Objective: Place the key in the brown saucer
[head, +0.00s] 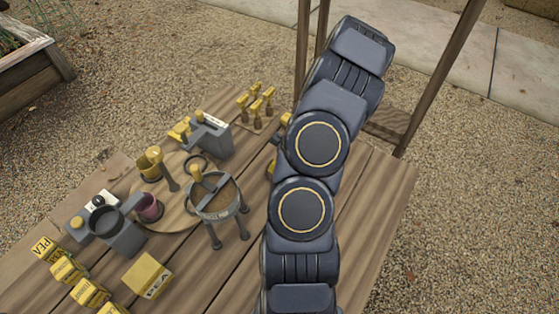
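I cannot make out a key or a brown saucer for certain.
The wooden table (371,200) is bare on the right. A round wooden board (183,215) carries cups. Wooden posts (440,80) rise at the right.

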